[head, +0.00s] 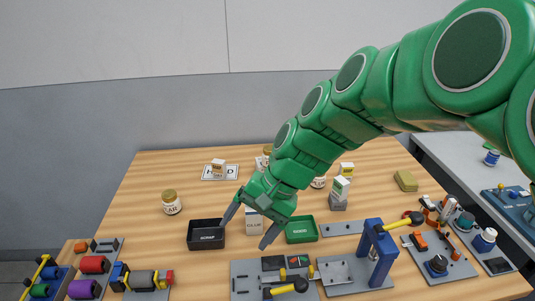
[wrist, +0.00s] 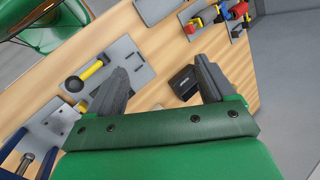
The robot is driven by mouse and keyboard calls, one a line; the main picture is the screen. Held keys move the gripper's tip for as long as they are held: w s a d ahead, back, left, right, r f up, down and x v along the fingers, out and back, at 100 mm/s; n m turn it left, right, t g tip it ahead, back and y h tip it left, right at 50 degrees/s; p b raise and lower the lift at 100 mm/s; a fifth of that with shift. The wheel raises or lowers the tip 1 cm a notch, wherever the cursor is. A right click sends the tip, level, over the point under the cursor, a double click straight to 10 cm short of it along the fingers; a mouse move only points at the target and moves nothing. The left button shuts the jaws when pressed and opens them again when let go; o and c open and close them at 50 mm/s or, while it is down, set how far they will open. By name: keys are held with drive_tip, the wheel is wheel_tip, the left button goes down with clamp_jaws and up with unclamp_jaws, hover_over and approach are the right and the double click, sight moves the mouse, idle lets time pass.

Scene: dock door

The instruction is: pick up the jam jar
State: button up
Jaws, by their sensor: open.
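Several jars with lids stand on the wooden table in the head view, and I cannot tell for sure from the labels which is the jam jar. One jar (head: 171,203) with a tan lid and white label stands upright at the left, apart from other things. Another jar (head: 319,181) is partly hidden behind my arm at the right, and a third jar (head: 267,151) shows at the back beside the arm. My gripper (head: 245,232) is open and empty above the table, between the black tray and the green tray. In the wrist view its fingers (wrist: 159,65) are spread, with no jar between them.
A black tray (head: 206,246) and a green tray (head: 315,231) flank a white box (head: 254,223). Tool boards, a hammer (head: 287,287) and a blue stand (head: 380,252) crowd the front edge. The table around the left jar is clear.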

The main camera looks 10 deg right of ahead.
drive_tip(key=w+a+m+t+y, duration=0.1)
drive_tip(key=w+m+t+y, duration=0.3)
drive_tip(key=w, duration=0.9)
drive_tip(key=w+a+m+y, duration=0.2)
drive_tip(key=w+m, duration=0.4)
drive_tip(key=w, duration=0.6)
drive_tip(key=m+t+h, duration=0.2)
drive_tip(key=m+t, duration=0.5)
drive_tip(key=m, duration=0.6)
approach(266, 149)
drive_tip(key=shift+w+a+f, duration=1.45)
drive_tip(key=shift+w+f, duration=0.05)
drive_tip(key=shift+w, duration=1.15)
drive_tip(key=x, duration=0.4)
drive_tip(key=shift+s+a+f, duration=0.1)
drive_tip(key=shift+s+a, duration=0.05)
drive_tip(key=shift+w+a+f, duration=0.1)
drive_tip(key=shift+w+a, duration=0.25)
drive_tip(key=shift+w, duration=0.05)
drive_tip(key=c, duration=1.4)
